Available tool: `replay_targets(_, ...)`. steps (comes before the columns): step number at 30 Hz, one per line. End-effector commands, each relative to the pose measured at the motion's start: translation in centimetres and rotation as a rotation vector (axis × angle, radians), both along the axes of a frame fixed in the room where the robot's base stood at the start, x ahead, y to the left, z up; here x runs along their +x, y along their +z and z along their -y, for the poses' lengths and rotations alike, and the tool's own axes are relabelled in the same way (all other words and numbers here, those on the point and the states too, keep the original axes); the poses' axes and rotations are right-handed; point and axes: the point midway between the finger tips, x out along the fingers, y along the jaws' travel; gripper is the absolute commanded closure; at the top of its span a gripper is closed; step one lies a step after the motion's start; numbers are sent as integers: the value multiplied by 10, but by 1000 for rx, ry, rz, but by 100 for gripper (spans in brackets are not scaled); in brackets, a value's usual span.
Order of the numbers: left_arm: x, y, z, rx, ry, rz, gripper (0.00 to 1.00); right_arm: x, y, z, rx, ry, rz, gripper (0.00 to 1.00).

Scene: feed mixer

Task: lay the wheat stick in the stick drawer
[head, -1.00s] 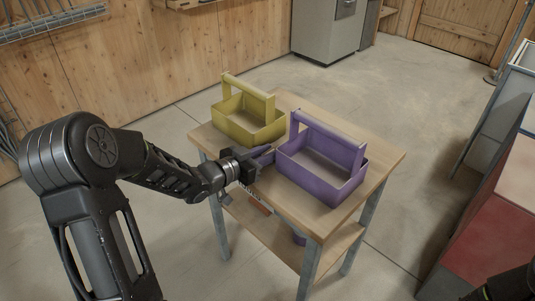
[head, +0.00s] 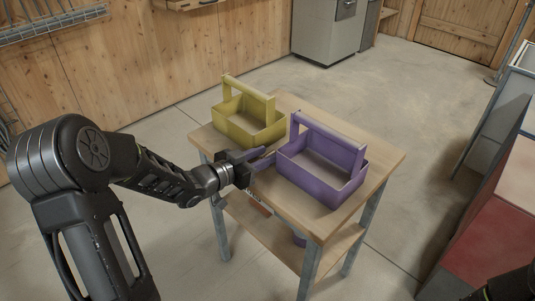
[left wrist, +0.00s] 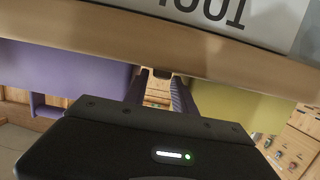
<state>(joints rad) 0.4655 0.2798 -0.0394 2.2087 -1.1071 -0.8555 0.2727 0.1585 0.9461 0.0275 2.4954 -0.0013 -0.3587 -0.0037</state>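I cannot make out the wheat stick or the stick drawer in either view. My left gripper (head: 267,158) is over the left edge of the wooden table, beside the purple carrier box (head: 318,182) and in front of the yellow one (head: 236,126). In the left wrist view its two fingers (left wrist: 163,92) stand apart with a gap between them, and I see nothing held there. The purple box (left wrist: 65,80) shows to the left of the fingers and the yellow box (left wrist: 235,105) to the right. Both boxes stand upright with handles on top.
The wooden table (head: 375,160) has a lower shelf (head: 275,238). A white panel with dark inverted letters (left wrist: 240,18) fills the top of the left wrist view, beside a tan edge. A red and white block (head: 500,215) stands at the right. Open floor surrounds the table.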

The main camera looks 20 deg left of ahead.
Motion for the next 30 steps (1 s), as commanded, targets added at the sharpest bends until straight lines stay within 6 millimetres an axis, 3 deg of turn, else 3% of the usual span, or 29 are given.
replay_targets(9, -60, 16, -26, 1, 6, -1, 68, 0, 7, 0, 0, 0, 0, 64)
replay_targets(15, -86, 21, -35, -1, 3, 0, 68, 0, 10, 0, 0, 0, 0, 64)
replay_targets(30, -92, 21, -37, -1, 1, -2, 68, 0, 10, 0, 0, 0, 0, 64)
